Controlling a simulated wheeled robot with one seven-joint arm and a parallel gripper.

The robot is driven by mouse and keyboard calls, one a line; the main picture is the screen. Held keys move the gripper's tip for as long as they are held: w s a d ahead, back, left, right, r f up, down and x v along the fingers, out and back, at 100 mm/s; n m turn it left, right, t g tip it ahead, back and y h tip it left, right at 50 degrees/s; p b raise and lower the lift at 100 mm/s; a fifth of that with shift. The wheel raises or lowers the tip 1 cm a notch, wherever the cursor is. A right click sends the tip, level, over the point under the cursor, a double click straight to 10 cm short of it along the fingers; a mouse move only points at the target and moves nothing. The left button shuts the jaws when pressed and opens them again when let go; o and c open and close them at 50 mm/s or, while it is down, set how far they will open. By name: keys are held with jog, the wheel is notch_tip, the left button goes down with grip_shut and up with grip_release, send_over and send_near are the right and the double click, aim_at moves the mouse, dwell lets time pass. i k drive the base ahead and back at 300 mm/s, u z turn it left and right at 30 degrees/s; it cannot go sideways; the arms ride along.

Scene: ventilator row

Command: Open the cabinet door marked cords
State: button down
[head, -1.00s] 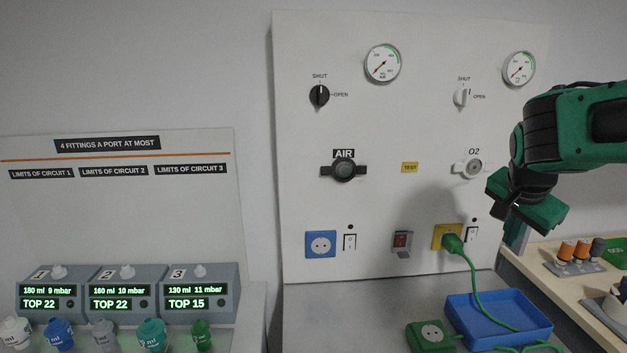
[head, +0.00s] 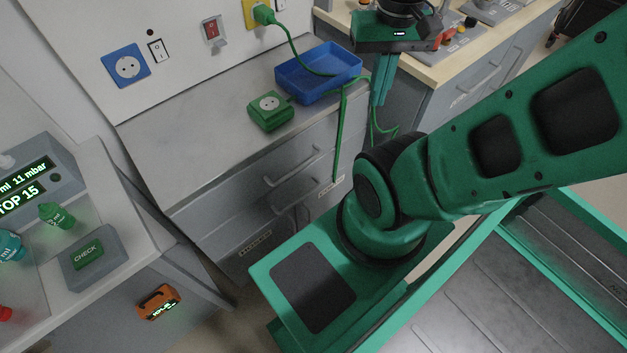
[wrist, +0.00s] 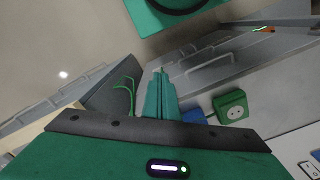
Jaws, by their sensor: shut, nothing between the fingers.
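The grey cabinet (head: 222,208) stands under the grey counter. Its front has bar handles (head: 292,167) and small labels, one low (head: 255,243) and one at the right (head: 331,187), too small to read, so I cannot tell which door says cords. The fronts look closed. My gripper (head: 380,98) points down, shut and empty, near the right end of the counter, beside the blue tray. In the wrist view its fingers (wrist: 160,85) are together, with the cabinet's handles (wrist: 205,50) beyond them, apart from them. My arm hides part of the cabinet front.
A blue tray (head: 318,76) and green socket box (head: 270,111) sit on the counter. A green cord (head: 340,130) hangs over its front edge. A wooden-topped bench (head: 450,66) stands at right. An orange device (head: 158,302) is at lower left.

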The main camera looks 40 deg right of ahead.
aim_at(330, 193)
jog(key=z, duration=0.45)
jog(key=k, duration=2.05)
jog(key=u, duration=0.5)
jog(key=i, duration=1)
jog(key=z, duration=0.05)
